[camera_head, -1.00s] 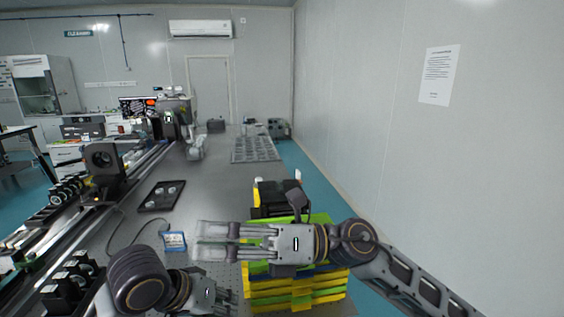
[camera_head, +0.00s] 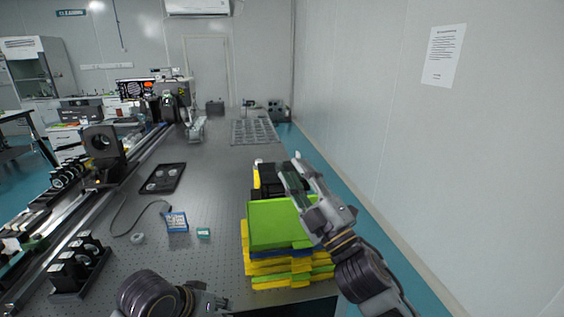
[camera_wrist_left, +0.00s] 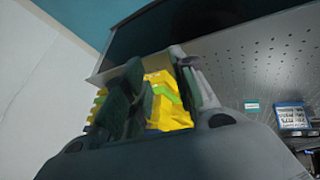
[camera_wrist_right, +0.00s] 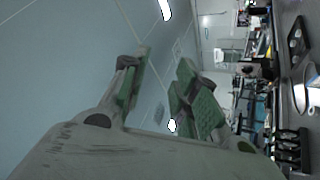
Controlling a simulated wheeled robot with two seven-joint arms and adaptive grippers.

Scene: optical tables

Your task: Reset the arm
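My right gripper (camera_head: 292,166) is raised above the right side of the stack of green and yellow trays (camera_head: 282,224), pointing away from me. In the right wrist view its two green-padded fingers (camera_wrist_right: 160,85) stand apart with nothing between them. My left arm is low at the bottom of the head view, where its gripper is mostly hidden. In the left wrist view the left gripper's fingers (camera_wrist_left: 160,85) are apart and empty. The yellow and green trays (camera_wrist_left: 165,108) show beyond them, apart from the fingers as far as I can tell.
A blue-and-white box (camera_head: 176,222) and a small green box (camera_head: 203,233) lie on the optical table (camera_head: 205,190). A black tray (camera_head: 163,178) lies farther back. Rail-mounted optics (camera_head: 103,155) line the left. A wall stands right; the table's middle is clear.

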